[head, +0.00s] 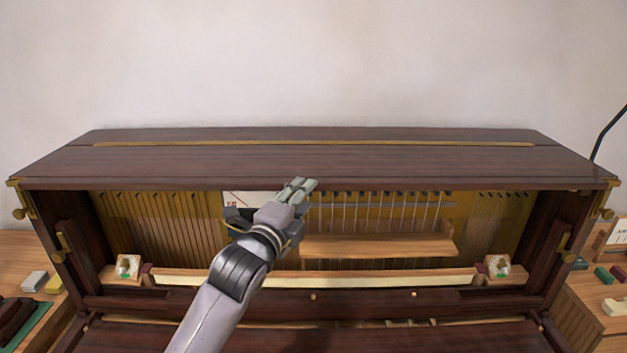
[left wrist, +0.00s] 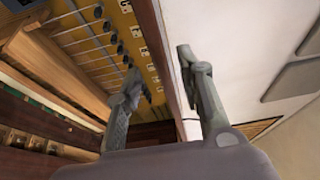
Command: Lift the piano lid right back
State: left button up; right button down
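The piano lid (head: 200,161) is dark brown wood with a brass hinge strip along its back. It lies flat and closed across the top of the upright piano, its front edge running left to right. My left gripper (head: 297,186) is at the middle of that front edge. In the left wrist view its two fingers (left wrist: 160,95) stand apart, with a dark wooden edge (left wrist: 168,50) running between them. I cannot tell whether either finger touches it. My right gripper is not in view.
Below the lid the piano front is open, showing strings and a wooden rail (head: 378,246). Brass fittings (head: 20,198) sit at both sides. Side tables hold small blocks (head: 35,281). A pale wall (head: 300,65) stands behind the piano; the space above the lid is clear.

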pick_arm(q)
jog(key=shift+p+x, duration=0.6)
jog(key=shift+x, duration=2.45)
grip_shut()
jog(key=shift+f, duration=0.1)
